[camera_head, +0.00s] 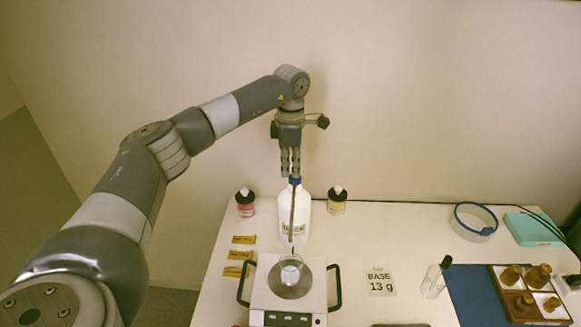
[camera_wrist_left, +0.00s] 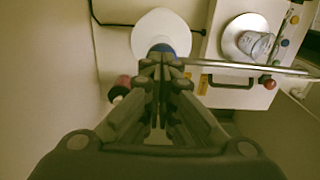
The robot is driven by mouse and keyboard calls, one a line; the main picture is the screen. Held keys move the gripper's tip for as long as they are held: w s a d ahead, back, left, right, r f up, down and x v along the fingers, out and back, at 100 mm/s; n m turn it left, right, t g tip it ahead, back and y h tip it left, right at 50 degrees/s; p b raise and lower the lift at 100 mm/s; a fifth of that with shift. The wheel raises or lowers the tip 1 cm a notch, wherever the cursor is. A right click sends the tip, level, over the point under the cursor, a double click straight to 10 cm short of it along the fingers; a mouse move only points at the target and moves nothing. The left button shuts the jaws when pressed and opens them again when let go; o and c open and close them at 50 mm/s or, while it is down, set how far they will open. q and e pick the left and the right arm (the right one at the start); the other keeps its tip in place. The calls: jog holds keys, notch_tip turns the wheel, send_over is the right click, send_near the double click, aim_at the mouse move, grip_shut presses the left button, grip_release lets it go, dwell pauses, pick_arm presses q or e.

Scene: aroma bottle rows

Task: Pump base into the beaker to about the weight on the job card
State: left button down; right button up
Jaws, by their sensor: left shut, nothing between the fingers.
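The white pump bottle (camera_head: 305,217) with a blue collar stands behind the scale. Its long thin spout reaches forward over the glass beaker (camera_head: 290,272), which stands on the round pan of the scale (camera_head: 258,297). The beaker seems to hold some pale liquid; the level is unclear. The scale's display is too small to read. The job card (camera_head: 380,283) reads "BASE 13 g". My left gripper (camera_head: 290,173) points down, shut and empty, right at the pump top; contact cannot be told. The left wrist view shows the bottle (camera_wrist_left: 160,25) beyond the fingertips (camera_wrist_left: 160,58). My right gripper is out of view.
Small dark-capped jars stand left (camera_head: 245,203) and right (camera_head: 337,201) of the bottle. Yellow labels (camera_head: 240,255) lie left of the scale.

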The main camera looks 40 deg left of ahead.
pick_arm(q)
notch_tip(320, 180, up, 4)
jog(key=p, duration=0.3)
jog(key=shift+r, duration=0.2)
jog(key=shift+w+a+r+b, duration=0.1)
jog(key=shift+r+b, duration=0.6)
jog(key=shift+b, duration=0.2)
notch_tip(320, 180, up, 8)
jog(key=b, duration=0.1)
jog(key=shift+f, duration=0.15)
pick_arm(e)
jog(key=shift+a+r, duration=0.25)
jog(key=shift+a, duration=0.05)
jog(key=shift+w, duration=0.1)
